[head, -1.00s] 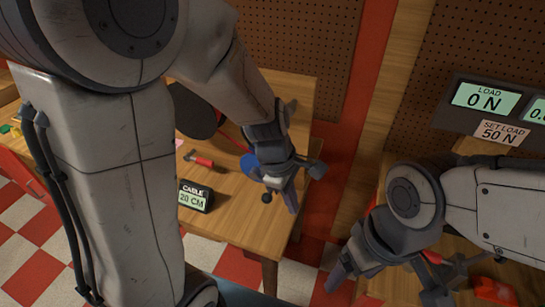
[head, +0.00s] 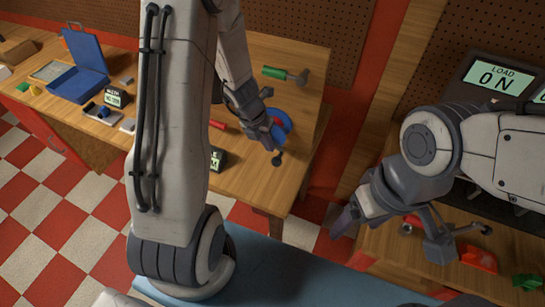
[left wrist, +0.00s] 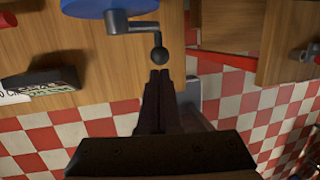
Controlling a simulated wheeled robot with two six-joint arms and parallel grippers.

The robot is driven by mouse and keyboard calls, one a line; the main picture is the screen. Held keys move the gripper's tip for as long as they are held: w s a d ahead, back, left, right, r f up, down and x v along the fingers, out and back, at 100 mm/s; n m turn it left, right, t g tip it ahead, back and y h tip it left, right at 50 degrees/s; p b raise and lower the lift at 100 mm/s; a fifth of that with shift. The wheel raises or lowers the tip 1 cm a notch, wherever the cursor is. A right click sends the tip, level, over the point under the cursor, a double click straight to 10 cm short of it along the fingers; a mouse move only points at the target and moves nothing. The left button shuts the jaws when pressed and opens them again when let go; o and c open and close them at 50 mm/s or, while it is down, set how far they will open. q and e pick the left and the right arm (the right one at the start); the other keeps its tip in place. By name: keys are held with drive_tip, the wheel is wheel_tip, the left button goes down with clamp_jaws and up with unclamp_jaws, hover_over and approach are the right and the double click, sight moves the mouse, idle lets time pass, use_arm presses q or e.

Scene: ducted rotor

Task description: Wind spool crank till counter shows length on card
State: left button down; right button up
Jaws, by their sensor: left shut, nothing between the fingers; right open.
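The blue spool (head: 282,121) stands on the wooden bench, partly hidden behind my left gripper (head: 270,146). Its crank ends in a dark round knob (head: 277,159). In the left wrist view the blue disc (left wrist: 100,7), grey crank arm (left wrist: 130,27) and knob (left wrist: 159,57) show. My left gripper (left wrist: 158,74) is shut and empty, its tips just below the knob in that view. A dark display box (head: 217,160) is mostly hidden by my left arm. My right gripper (head: 392,232) is open and empty over the right bench.
A green-handled tool (head: 286,74) and a red-handled tool (head: 218,124) lie on the bench. A blue open case (head: 80,80) and a small display (head: 116,98) are further left. A load panel (head: 492,78) reads 0 N above the right bench.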

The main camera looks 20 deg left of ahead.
sight(275, 159)
use_arm(q)
drive_tip(key=b+x, duration=0.2)
drive_tip(key=x, duration=0.3)
drive_tip(key=shift+w+d+f, duration=0.1)
drive_tip(key=shift+f, duration=0.2)
